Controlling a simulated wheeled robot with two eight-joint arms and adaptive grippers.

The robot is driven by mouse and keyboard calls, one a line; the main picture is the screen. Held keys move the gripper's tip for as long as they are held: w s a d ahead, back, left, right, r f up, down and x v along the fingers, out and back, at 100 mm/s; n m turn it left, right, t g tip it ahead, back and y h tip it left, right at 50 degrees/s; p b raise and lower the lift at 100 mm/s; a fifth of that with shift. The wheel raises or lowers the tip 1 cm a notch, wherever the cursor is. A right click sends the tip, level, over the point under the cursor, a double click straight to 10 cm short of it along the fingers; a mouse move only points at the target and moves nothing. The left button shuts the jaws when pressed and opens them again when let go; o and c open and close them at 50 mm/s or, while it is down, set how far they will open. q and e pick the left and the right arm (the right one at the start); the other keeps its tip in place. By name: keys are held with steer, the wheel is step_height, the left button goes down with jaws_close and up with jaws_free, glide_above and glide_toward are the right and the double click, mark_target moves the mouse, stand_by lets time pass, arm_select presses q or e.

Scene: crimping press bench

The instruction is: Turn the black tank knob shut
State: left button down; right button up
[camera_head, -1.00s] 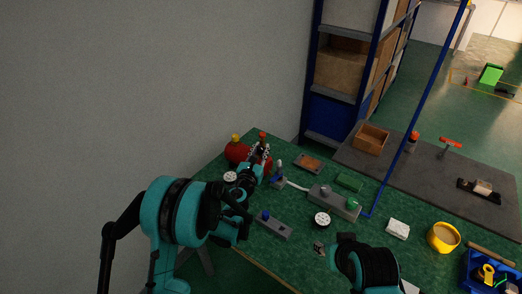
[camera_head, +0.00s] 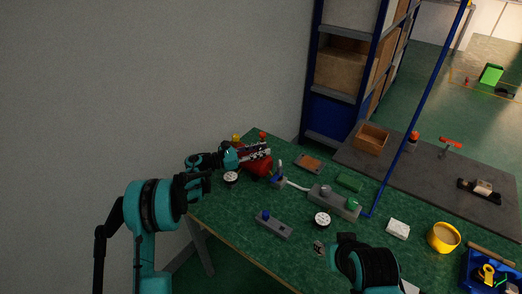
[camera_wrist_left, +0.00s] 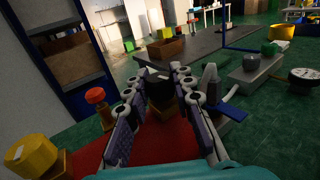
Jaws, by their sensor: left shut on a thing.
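The red tank (camera_head: 262,169) lies at the far left corner of the green bench. It also fills the lower middle of the left wrist view (camera_wrist_left: 165,147). My left gripper (camera_head: 266,149) reaches over it from the left. In the left wrist view the fingers (camera_wrist_left: 157,88) are shut around the black knob (camera_wrist_left: 157,76), which is partly hidden between them. A yellow knob (camera_wrist_left: 30,155) and a red knob (camera_wrist_left: 96,96) stand to the left of the fingers. My right arm shows at the lower right in the head view; its jaw state is not clear.
A grey box with a green button (camera_head: 333,201), a small grey box with a blue button (camera_head: 273,224) and a round white-topped part (camera_head: 322,219) lie on the bench. A yellow mug (camera_head: 443,237) stands at right. The wall is close on the left.

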arm_select(q)
steer(key=shift+m+g+h, duration=0.5)
steer(key=shift+m+g, duration=0.6)
steer(key=shift+g, duration=0.8)
steer(key=c, duration=1.3)
jaws_free()
steer(key=shift+o, duration=0.2)
steer(key=s+a, duration=0.1)
steer(key=a, duration=1)
steer(key=shift+s+a, duration=0.3)
steer(key=shift+a, duration=0.1)
